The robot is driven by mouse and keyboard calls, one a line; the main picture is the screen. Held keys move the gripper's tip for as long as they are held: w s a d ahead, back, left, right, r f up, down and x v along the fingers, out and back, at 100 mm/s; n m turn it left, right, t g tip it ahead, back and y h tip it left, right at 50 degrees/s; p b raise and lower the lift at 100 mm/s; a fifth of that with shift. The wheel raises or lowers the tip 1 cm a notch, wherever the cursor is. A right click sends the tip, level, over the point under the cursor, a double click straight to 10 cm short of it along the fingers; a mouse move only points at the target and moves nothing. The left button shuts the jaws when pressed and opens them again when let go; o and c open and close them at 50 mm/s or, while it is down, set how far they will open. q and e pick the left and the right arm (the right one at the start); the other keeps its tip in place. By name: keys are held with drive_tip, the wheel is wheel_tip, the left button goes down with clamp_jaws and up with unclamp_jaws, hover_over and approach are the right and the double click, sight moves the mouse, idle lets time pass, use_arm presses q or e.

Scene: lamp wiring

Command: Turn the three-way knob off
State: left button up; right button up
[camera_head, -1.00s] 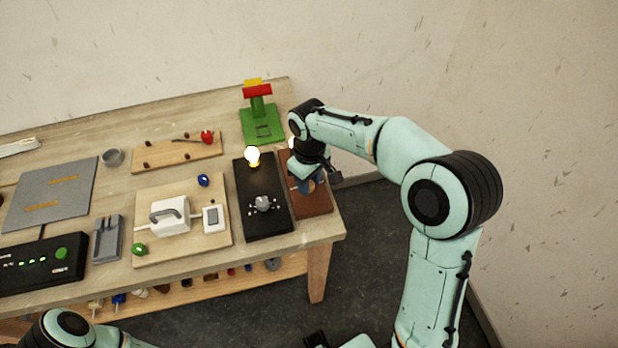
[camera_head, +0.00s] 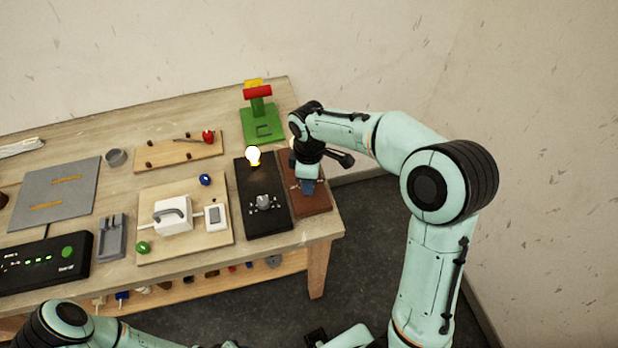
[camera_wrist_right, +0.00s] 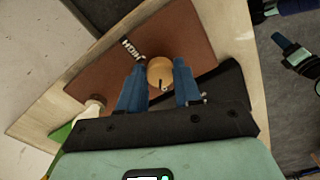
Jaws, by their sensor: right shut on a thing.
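The three-way knob is a round tan knob (camera_wrist_right: 160,70) on a reddish-brown board (camera_head: 312,203) at the right end of the table. In the right wrist view, the word HIGH is printed on the board near it, and a small dark mark shows on its face. My right gripper (camera_head: 308,187) reaches down over the board; its blue fingers (camera_wrist_right: 160,85) are shut on the knob, one on each side. In the head view the gripper hides the knob. My left gripper is out of view; only part of that arm shows at the bottom left.
A black board (camera_head: 268,219) with a lit bulb (camera_head: 253,155) and a grey knob (camera_head: 263,200) stands just left of the brown board. A green stand (camera_head: 262,126) is behind. The table's right edge is close.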

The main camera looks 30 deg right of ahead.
idle(0.4)
drive_tip(key=o, duration=1)
drive_tip(key=shift+o, duration=0.2)
drive_tip(key=shift+r, duration=0.15)
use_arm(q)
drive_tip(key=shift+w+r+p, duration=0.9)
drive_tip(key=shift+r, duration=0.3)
use_arm(e)
wheel_tip(320, 180, up, 13)
